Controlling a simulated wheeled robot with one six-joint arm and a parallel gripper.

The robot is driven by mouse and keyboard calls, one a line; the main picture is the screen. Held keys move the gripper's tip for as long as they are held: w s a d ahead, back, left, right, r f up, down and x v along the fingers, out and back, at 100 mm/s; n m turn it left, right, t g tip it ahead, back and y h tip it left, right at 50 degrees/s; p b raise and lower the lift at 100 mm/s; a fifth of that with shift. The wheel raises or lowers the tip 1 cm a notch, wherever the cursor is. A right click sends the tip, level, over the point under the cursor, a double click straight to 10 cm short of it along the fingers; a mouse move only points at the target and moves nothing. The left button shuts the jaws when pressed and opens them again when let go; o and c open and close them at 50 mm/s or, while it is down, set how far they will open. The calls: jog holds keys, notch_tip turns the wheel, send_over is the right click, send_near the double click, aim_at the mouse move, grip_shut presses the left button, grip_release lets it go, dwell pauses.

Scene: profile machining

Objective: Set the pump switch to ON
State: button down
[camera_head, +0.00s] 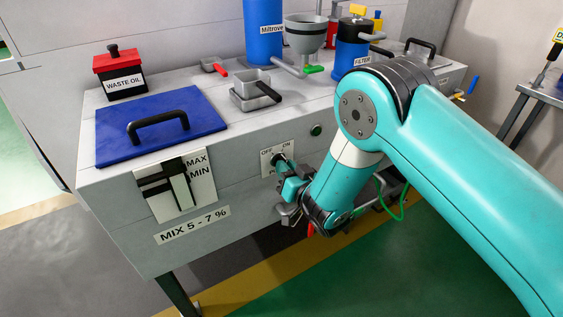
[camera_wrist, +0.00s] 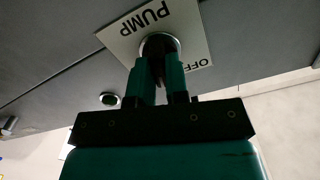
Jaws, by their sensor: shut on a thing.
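The pump switch is a knob on a white plate (camera_head: 266,161) marked OFF and ON, on the front face of the grey machine tank. In the wrist view the plate (camera_wrist: 188,22) reads PUMP and OFF, and the switch's round metal collar (camera_wrist: 160,42) shows at its middle. My gripper (camera_wrist: 160,75) is at the switch, with its two dark green fingers shut on the knob. The fingers hide most of the knob, so its exact setting cannot be told. In the head view my gripper (camera_head: 287,172) reaches the plate from the lower right.
A green round button (camera_head: 316,130) sits right of the plate. A level gauge (camera_head: 181,190) is to the left. On top are a blue lid (camera_head: 112,129), a waste oil box (camera_head: 124,84) and a filter unit (camera_head: 352,52). Floor in front is clear.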

jog(key=shift+s+a, duration=0.1)
dwell(0.3)
jog(key=shift+m+p, duration=1.4)
jog(key=shift+p, duration=0.05)
jog(key=c, duration=1)
grip_release()
jog(key=b+v, duration=0.1)
jog(key=v, duration=0.6)
